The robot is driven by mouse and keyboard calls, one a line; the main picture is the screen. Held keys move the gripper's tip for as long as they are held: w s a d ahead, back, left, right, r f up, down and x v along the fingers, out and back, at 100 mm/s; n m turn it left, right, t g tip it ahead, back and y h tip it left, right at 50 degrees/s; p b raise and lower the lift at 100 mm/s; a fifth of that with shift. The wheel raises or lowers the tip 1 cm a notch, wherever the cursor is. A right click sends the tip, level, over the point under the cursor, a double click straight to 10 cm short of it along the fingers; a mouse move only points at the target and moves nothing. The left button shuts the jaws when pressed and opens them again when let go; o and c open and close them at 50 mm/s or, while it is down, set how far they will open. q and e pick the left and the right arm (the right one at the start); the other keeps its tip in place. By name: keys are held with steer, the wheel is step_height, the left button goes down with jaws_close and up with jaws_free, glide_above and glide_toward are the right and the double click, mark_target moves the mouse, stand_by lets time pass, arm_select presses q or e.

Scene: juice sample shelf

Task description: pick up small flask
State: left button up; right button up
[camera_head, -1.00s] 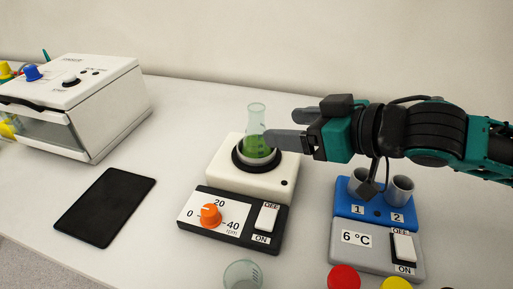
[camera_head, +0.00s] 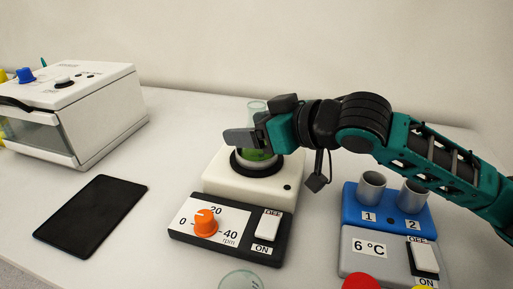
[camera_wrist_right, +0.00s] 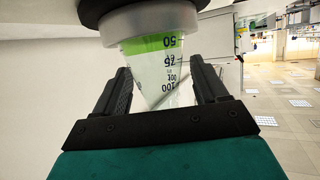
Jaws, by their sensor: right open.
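The small flask (camera_head: 257,107) is clear glass with green liquid and stands on the round black plate of the white shaker (camera_head: 226,185). My right gripper (camera_head: 240,136) reaches in from the right and covers much of the flask's middle in the head view. In the right wrist view the flask (camera_wrist_right: 158,62), with printed volume marks, lies between the two open black fingers (camera_wrist_right: 165,88). Gaps show beside the flask, and no firm grip is visible. My left gripper is not in view.
A blue and grey cooler (camera_head: 392,213) with two cup wells stands at right. A black tablet (camera_head: 92,215) lies at left, before a white box device (camera_head: 85,110). A glass rim (camera_head: 240,280) and coloured caps show at the front edge.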

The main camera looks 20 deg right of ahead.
steer(key=shift+w+a+f, duration=0.15)
steer(key=shift+w+a, duration=0.1)
steer(key=shift+w, duration=0.05)
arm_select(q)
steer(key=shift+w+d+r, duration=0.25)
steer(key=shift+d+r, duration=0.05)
arm_select(e)
steer(key=c, duration=1.1)
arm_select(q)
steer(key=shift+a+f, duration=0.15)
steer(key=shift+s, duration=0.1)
arm_select(e)
steer(key=shift+r, duration=0.45)
arm_select(q)
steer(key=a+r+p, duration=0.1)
steer(key=p, duration=0.1)
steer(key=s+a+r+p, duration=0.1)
steer(key=p, duration=0.2)
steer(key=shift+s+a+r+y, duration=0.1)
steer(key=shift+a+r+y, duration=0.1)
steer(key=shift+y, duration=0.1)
arm_select(e)
step_height(320, 180, up, 19)
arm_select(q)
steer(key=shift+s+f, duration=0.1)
arm_select(e)
steer(key=shift+r, duration=0.1)
